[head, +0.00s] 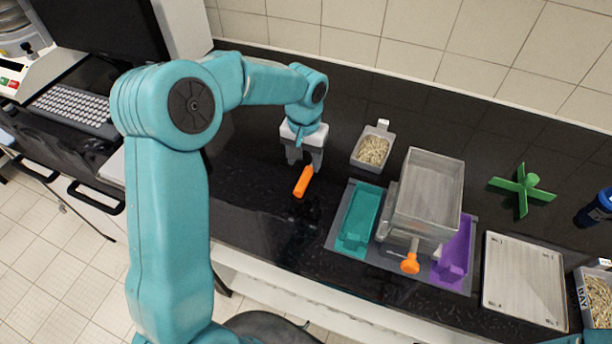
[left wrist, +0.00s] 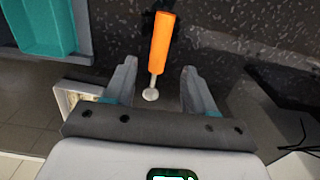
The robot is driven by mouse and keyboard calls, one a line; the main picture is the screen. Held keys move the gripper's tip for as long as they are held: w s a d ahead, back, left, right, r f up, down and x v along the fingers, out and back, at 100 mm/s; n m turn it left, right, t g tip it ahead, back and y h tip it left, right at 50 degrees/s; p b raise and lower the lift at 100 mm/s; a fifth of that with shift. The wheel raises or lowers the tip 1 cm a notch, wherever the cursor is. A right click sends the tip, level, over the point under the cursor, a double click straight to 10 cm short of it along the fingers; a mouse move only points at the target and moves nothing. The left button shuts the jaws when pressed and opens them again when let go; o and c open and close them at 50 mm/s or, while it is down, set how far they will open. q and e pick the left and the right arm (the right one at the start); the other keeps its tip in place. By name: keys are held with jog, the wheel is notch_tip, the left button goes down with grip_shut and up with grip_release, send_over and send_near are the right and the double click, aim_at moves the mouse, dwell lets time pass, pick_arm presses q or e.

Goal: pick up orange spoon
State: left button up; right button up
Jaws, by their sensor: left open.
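The orange spoon (head: 303,182) lies on the black counter, its orange handle pointing toward the counter's front edge in the head view. In the left wrist view the spoon (left wrist: 162,45) has an orange handle and a small round metal end. My left gripper (head: 304,164) is open, above the counter at the spoon's far end. In the left wrist view the metal end lies between the two fingers of the left gripper (left wrist: 158,88), with space on both sides. I cannot tell the gripper's exact height above the spoon. My right gripper does not show.
A grey scoop of grain (head: 373,150) stands right of the gripper. Further right is a sieve shaker (head: 428,195) with a teal tray (head: 360,218), a purple tray (head: 455,250) and an orange knob (head: 410,263). A green cross-shaped piece (head: 522,188) lies beyond. The counter left of the spoon is clear.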

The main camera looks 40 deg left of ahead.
aim_at(305, 176)
pick_arm(q)
jog(key=shift+s+f, duration=0.1)
jog(key=shift+f, duration=0.15)
jog(key=shift+s+f, duration=0.15)
jog(key=f, duration=0.1)
jog(key=f+p, duration=0.1)
jog(key=f, duration=0.3)
jog(key=shift+w+p, duration=0.35)
jog(key=shift+p, duration=0.05)
jog(key=shift+s, duration=0.1)
jog(key=shift+s+r, duration=0.1)
jog(key=shift+d, duration=0.15)
jog(key=shift+c, duration=0.6)
grip_shut()
